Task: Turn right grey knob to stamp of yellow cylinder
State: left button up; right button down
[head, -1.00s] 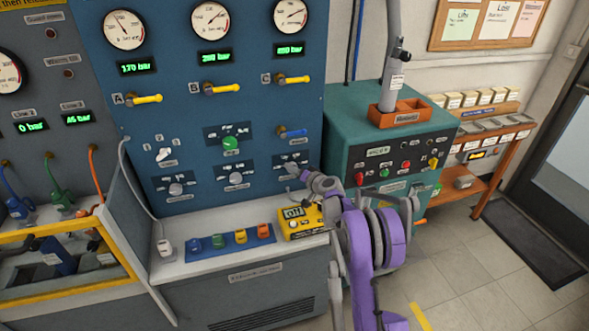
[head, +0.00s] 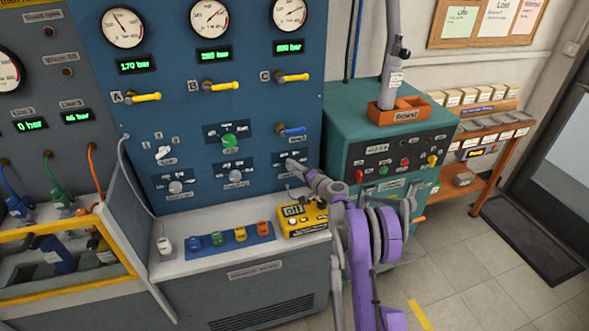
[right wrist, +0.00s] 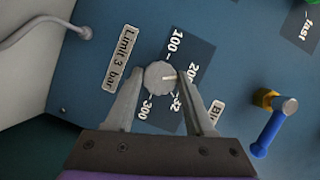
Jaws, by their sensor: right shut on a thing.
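The right grey knob (right wrist: 158,76) sits on a dark dial plate in the right wrist view, marked 100, 200, 300 and a partly hidden figure near 32. Its white pointer line points right, toward the right finger, near the 200 side. My right gripper (right wrist: 162,82) is shut on the knob, one finger on each side. My left gripper is not in view.
The blue rack (head: 205,251) also holds blue, green and orange cylinders. A yellow device (head: 303,220) with a display lies right of it, below my right gripper. A blue-handled valve (right wrist: 272,130) is near the dial. A teal cabinet (head: 345,110) stands right of the panel.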

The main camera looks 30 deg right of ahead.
jog(key=shift+c, duration=1.3)
grip_release()
pick_arm(q)
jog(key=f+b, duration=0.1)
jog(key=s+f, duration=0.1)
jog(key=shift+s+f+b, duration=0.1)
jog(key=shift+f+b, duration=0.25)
jog(key=shift+b, duration=0.05)
pick_arm(e)
jog(key=s+d+r, duration=0.1)
jog(key=s, duration=0.9)
jog(key=shift+s+d+r, duration=0.15)
jog(key=shift+s+d, duration=0.1)
jog(key=shift+s, duration=0.05)
